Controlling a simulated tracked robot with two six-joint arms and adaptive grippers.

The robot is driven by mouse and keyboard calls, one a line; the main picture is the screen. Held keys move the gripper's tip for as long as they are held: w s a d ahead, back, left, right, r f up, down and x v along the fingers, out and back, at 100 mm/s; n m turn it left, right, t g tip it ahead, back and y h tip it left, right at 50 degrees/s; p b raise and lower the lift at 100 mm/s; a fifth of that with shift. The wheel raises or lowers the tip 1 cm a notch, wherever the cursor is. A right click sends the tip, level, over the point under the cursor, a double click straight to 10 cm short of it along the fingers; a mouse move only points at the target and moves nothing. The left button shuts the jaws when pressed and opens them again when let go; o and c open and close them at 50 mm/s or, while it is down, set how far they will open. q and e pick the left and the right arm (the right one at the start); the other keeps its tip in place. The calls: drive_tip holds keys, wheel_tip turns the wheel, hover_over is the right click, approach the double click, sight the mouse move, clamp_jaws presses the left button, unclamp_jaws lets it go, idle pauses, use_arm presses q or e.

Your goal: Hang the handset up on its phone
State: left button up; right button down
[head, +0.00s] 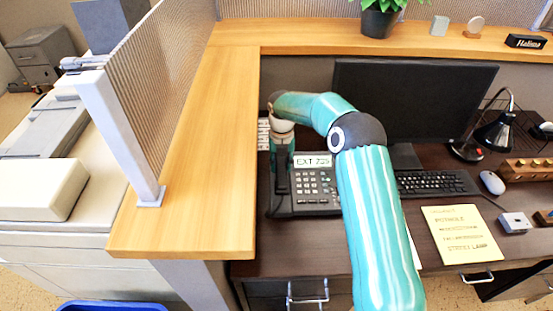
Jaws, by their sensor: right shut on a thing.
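The dark desk phone (316,187) stands on the brown desk, with a display reading "EXT 725" and a keypad. The dark handset (282,184) is at the left side of the phone, lengthwise along the cradle area. My right gripper (281,152) is over the handset's far end and is shut on it. The arm and gripper hide the far part of the handset. I cannot tell whether the handset touches the cradle or is just above it. My left gripper is not in view.
A black monitor (415,105) and keyboard (434,182) stand right of the phone. A yellow note (462,234), mouse (491,182) and desk lamp (495,132) lie farther right. A raised wooden ledge (205,150) borders the desk on the left. A plant (379,20) stands on the back ledge.

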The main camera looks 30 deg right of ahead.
drive_tip(key=shift+a+f+b, duration=0.1)
drive_tip(key=shift+f+b, duration=1.8)
drive_tip(key=shift+f, duration=1.3)
drive_tip(key=shift+f, duration=0.3)
drive_tip(key=c, duration=0.7)
unclamp_jaws()
drive_tip(key=shift+r, duration=0.15)
